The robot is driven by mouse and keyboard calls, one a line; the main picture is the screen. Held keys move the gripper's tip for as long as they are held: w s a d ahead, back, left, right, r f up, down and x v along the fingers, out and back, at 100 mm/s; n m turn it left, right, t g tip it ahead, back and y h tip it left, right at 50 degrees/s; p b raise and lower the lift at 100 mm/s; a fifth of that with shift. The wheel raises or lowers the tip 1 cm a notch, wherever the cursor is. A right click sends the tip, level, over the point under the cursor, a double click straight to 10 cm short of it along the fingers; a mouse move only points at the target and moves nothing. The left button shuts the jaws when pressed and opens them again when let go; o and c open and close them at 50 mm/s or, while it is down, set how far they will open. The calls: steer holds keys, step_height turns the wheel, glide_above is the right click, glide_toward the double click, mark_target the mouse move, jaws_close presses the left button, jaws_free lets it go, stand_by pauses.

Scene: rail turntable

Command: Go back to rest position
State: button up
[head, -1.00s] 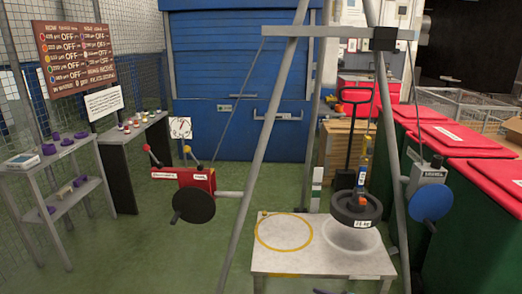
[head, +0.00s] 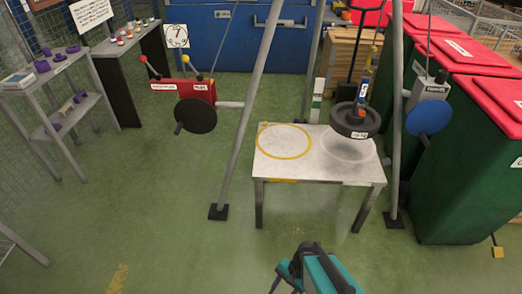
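My gripper (head: 312,268), teal and black, shows at the bottom centre, over the green floor in front of the white table. I cannot make out its fingertips clearly, nor whether it is open or shut, and no object shows in it. A dark round weight (head: 354,122) hangs from an orange and blue hook unit (head: 363,92) over the right side of the table, above a pale ring. The weight is apart from my gripper.
The white table (head: 315,165), with a yellow ring, stands between grey frame legs (head: 240,135). A red winch box (head: 196,90) and a blue-wheeled winch (head: 428,105) are on the legs. Green bins (head: 455,160) are right, grey shelves (head: 60,130) left. The front floor is open.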

steer(key=s+d+n+g+h, duration=0.1)
steer(key=s+d+n+h, duration=0.3)
steer(key=d+n, duration=0.4)
steer(key=shift+s+d+r+g, duration=0.25)
steer(key=shift+s+d+g, duration=0.15)
steer(key=shift+s+d, duration=0.4)
steer(key=shift+w, duration=0.15)
steer(key=c, duration=0.4)
steer(key=shift+d, duration=0.15)
